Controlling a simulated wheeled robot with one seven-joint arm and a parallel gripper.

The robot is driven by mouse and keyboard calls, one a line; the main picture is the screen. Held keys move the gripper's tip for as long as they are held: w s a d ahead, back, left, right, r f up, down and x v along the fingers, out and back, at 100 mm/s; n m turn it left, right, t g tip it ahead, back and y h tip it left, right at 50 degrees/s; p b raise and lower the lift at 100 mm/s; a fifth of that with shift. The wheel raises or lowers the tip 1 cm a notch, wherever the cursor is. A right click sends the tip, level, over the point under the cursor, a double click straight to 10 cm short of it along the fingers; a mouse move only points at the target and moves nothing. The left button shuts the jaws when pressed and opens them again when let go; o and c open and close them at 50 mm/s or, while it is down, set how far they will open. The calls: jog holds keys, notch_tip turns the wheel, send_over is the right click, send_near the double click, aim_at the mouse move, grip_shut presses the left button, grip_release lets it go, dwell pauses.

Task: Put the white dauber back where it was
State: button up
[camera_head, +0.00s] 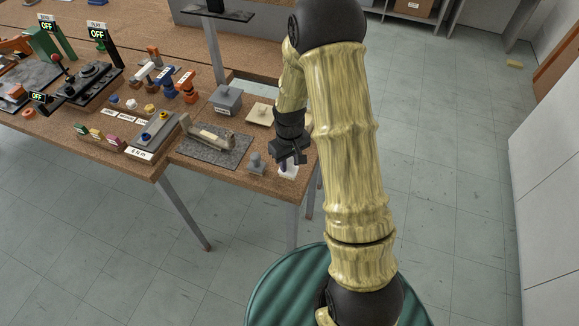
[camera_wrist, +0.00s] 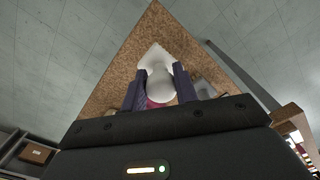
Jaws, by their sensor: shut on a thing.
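The white dauber (camera_head: 288,171) is at the front right corner of the brown table, below my gripper (camera_head: 289,158). In the wrist view the dauber (camera_wrist: 160,84) shows a pale round knob and a white pointed base beyond it. My gripper (camera_wrist: 160,92) is shut on the knob, with one dark finger on each side. I cannot tell whether the base touches the tabletop or hangs just above it. A small reddish patch shows below the knob between the fingers.
A grey dauber-like piece (camera_head: 257,164) stands close to the left. A grey mat (camera_head: 232,157) with a beige roller-like object (camera_head: 208,136), a grey box (camera_head: 227,99) and a cream block (camera_head: 259,114) are nearby. The table edge is very close on the right.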

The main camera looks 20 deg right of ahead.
aim_at(289, 169)
jog(key=shift+f, duration=1.6)
jog(key=shift+f, duration=0.1)
jog(key=o, duration=0.9)
jog(key=shift+o, duration=0.2)
notch_tip(289, 169, up, 12)
jog(key=shift+r+b, duration=0.15)
jog(key=shift+b, duration=0.75)
